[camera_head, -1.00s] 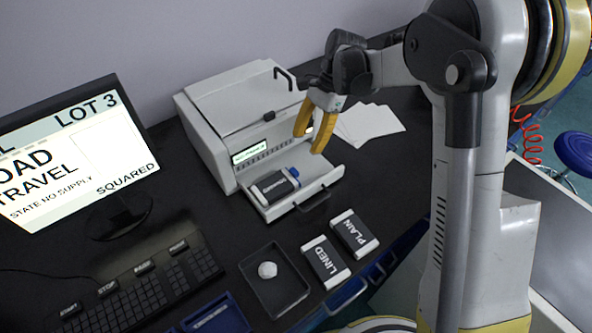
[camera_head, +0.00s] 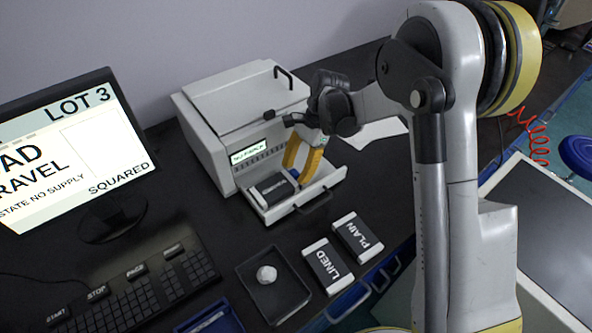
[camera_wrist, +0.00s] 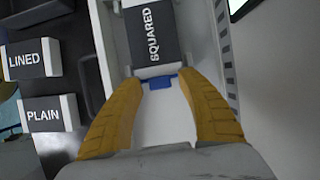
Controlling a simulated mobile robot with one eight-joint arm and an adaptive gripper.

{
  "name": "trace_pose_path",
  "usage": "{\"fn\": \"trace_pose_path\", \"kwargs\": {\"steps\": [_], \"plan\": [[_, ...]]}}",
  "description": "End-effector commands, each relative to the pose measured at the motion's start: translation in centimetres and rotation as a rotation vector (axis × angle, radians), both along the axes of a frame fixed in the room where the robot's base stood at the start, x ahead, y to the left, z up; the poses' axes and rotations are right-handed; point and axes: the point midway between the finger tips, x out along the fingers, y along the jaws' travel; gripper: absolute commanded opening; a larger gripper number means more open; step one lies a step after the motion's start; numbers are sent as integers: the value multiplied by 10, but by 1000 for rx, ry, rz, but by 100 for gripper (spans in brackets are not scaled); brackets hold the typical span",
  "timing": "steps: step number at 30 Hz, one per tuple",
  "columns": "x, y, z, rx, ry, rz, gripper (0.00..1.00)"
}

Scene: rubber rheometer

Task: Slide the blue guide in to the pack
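The pack marked SQUARED (camera_head: 268,190), dark with pale ends, lies in the pulled-out pale drawer (camera_head: 325,184) of the machine. It also shows in the wrist view (camera_wrist: 154,36). The blue guide (camera_wrist: 161,82) is at the pack's near end in the wrist view, touching or very close to it; I cannot tell which. In the head view only a bit of the guide (camera_head: 295,173) shows by my fingers. My gripper (camera_head: 298,180) points down into the drawer, its yellow fingers apart. In the wrist view they stand either side of the guide, with gaps.
Packs marked LINED (camera_head: 327,266) and PLAIN (camera_head: 358,237) lie on the dark bench in front of the drawer. A black tray (camera_head: 246,279) holds a white lump. The drawer's walls and front handle (camera_head: 318,202) are close to my fingers. Pale sheets (camera_head: 372,131) lie behind.

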Motion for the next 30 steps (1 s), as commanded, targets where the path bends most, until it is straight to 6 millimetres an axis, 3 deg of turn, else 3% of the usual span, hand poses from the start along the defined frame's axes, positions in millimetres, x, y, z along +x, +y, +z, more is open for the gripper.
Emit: {"fn": "trace_pose_path", "kwargs": {"steps": [1, 4, 18, 19, 21, 30], "plan": [[0, 0, 0, 0, 0, 0, 29], [0, 0, 0, 0, 0, 0, 0], [-2, 3, 0, -1, 0, 0, 0], [-2, 3, 0, -1, 0, 0, 28], [-2, 3, -1, -1, 0, 0, 49], [-2, 3, 0, 0, 0, 0, 49]]}}
